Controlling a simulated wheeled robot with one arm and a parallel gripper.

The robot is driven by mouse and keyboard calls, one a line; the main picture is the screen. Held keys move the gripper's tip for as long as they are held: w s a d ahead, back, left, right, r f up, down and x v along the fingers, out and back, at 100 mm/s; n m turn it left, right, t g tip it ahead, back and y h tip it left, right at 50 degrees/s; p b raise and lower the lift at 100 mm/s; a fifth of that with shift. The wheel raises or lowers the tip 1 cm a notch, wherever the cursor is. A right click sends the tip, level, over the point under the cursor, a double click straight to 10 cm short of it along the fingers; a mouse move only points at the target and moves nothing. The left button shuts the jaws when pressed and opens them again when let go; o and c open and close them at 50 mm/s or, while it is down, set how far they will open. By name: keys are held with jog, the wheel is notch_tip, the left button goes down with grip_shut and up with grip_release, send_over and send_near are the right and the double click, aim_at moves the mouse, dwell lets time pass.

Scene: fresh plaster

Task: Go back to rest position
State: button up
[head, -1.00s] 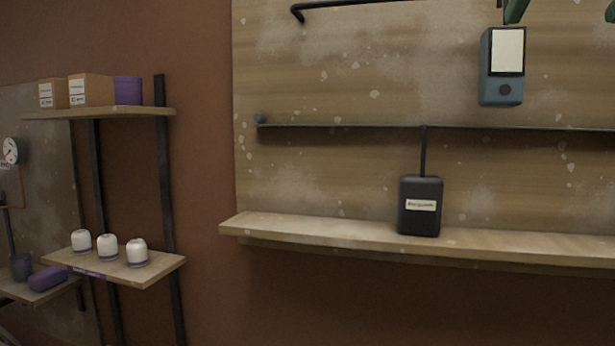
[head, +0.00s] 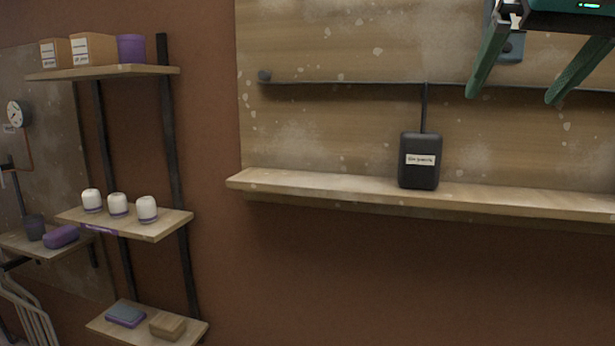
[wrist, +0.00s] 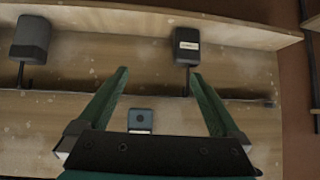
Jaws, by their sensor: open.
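My gripper (head: 518,85) is at the top right of the head view, with its two green fingers spread apart and nothing between them. A blue-grey box (head: 511,47) on the panel is partly hidden behind my gripper. It shows in the wrist view (wrist: 140,120) beyond the gripper's base, apart from the fingers.
A black labelled device (head: 419,165) with an upright rod stands on the long wooden shelf (head: 330,190). A second dark device (wrist: 31,38) shows in the wrist view. Side shelves at left hold cardboard boxes (head: 93,48), white jars (head: 118,205) and a wooden block (head: 167,326).

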jog(key=a+f+n+g+y, duration=0.1)
jog(key=a+f+g, duration=0.15)
jog(key=f, duration=1.05)
jog(key=a+f+g+y, duration=0.1)
jog(key=a+f+g, duration=0.15)
jog(key=f, duration=1.15)
jog(key=s+a+f+g, duration=0.1)
jog(key=s+f+g, duration=0.2)
jog(key=s+f, duration=0.5)
jog(key=s+a+f+n+g, duration=0.1)
jog(key=s+f, duration=0.7)
jog(key=f, duration=0.9)
jog(key=a+g, duration=0.1)
jog(key=g, duration=0.1)
jog(key=shift+s+n+g, duration=0.3)
jog(key=shift+s+g, duration=0.1)
